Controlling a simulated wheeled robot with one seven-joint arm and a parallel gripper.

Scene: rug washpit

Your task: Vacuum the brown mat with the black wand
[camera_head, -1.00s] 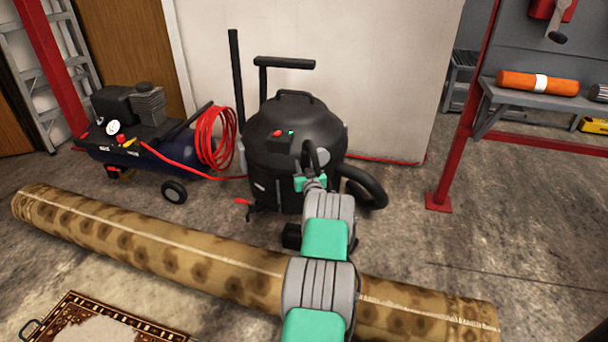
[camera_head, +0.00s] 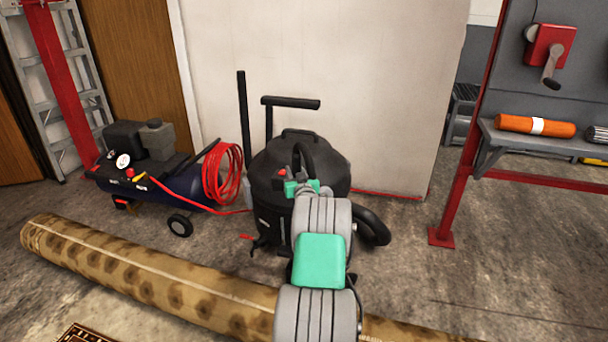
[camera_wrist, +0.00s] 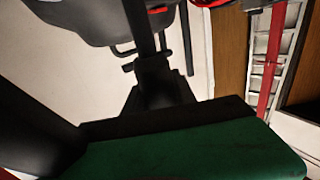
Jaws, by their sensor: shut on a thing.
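The brown mat (camera_head: 85,334) shows only as a patterned corner at the bottom left edge of the head view; the rest is out of frame. My gripper (camera_head: 303,178) is in front of the black drum vacuum (camera_head: 265,185). It is shut on a dark piece that appears to be the black wand (camera_head: 304,155), whose curved upper part shows against the drum. My arm hides most of its lower part. In the wrist view, the dark fingers (camera_wrist: 158,85) meet at a black bar (camera_wrist: 140,30), and the vacuum appears upside down behind.
A rolled spotted rug (camera_head: 150,280) lies across the floor between the mat and the vacuum. A blue compressor (camera_head: 165,180) with a red coiled hose (camera_head: 222,172) stands left. A red-framed bench (camera_head: 540,145) is at right. Floor is clear at lower right.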

